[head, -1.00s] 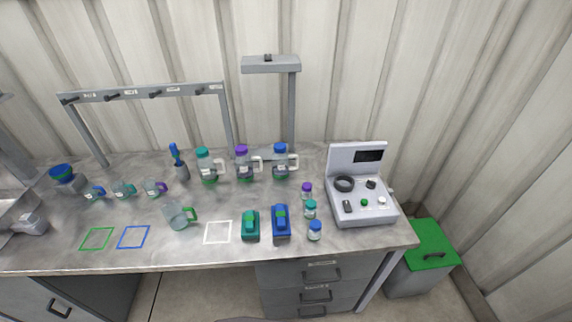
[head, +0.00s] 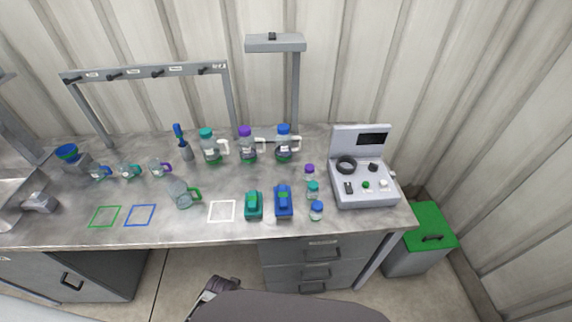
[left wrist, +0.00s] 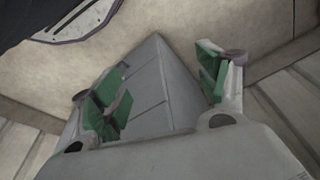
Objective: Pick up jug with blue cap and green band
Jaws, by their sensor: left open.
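The jug with the blue cap (head: 284,144) stands upright at the back of the bench, rightmost of three capped jugs. It has a white handle on its right side and a green tint low on its body; its band is too small to make out clearly. My left gripper (left wrist: 165,82) shows in the left wrist view with its green-padded fingers spread and nothing between them. A grey part of my arm shows at the bottom of the head view, in front of the bench and well away from the jug. My right gripper is not in view.
A purple-capped jug (head: 248,145) stands close left of it, then a teal-capped jug (head: 210,147). Small bottles (head: 313,190), a blue device (head: 283,200) and a teal device (head: 254,205) stand in front. A grey instrument (head: 363,185) stands to the right. A stand (head: 296,90) rises behind.

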